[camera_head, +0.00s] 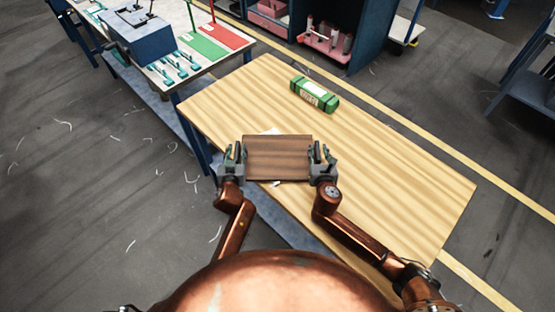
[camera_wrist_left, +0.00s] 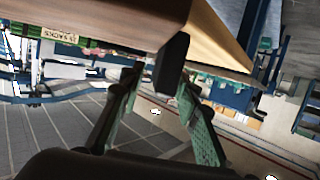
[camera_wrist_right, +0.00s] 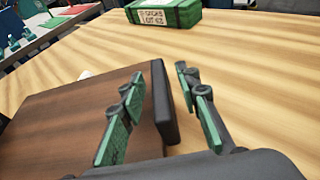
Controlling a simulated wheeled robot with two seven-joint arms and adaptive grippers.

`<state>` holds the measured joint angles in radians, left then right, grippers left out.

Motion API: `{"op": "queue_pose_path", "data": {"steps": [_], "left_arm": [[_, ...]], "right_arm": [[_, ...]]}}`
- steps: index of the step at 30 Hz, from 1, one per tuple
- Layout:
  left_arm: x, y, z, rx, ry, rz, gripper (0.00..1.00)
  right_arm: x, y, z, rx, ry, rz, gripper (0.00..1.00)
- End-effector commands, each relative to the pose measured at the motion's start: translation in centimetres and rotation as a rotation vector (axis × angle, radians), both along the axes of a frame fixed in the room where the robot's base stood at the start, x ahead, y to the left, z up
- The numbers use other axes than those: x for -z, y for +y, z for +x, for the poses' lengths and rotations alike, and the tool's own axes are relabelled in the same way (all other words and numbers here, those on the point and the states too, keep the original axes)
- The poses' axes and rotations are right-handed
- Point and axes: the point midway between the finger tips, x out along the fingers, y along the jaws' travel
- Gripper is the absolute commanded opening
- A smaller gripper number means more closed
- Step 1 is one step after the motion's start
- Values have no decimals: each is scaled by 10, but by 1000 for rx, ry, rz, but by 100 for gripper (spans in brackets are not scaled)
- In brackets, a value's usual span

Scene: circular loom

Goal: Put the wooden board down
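The dark brown wooden board (camera_head: 278,158) lies flat at the table's near-left edge in the head view, at or just above the tabletop. It has a black handle at each side. My left gripper (camera_head: 232,155) is at its left side. In the left wrist view its fingers stand apart around the black handle (camera_wrist_left: 172,65), with gaps visible. My right gripper (camera_head: 322,155) is at its right side. In the right wrist view its fingers stand apart on both sides of the other handle (camera_wrist_right: 165,102), not visibly pressing it. The board's underside is hidden in the head view.
The light wooden table (camera_head: 400,175) is clear to the right of the board. A green labelled package (camera_head: 314,95) lies near its far edge. White paper (camera_head: 270,131) shows behind the board. A workbench with a blue box (camera_head: 137,37) and red and green panels stands at upper left.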

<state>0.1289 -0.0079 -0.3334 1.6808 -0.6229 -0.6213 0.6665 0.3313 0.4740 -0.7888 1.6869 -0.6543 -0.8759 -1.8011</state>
Motion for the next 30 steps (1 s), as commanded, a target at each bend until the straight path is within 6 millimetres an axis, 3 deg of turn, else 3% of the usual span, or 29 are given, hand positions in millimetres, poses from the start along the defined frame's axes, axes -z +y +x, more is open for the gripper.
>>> {"op": "queue_pose_path", "data": {"steps": [8, 21, 30], "left_arm": [[-3, 0, -12, 0, 0, -1, 30], [-28, 0, -94, -1, 0, -2, 30], [-35, 0, -115, 0, 1, 0, 30]], "right_arm": [[0, 0, 0, -1, -1, 0, 30], [0, 0, 0, -1, -1, 0, 30], [-1, 0, -4, -1, -1, 0, 30]]}}
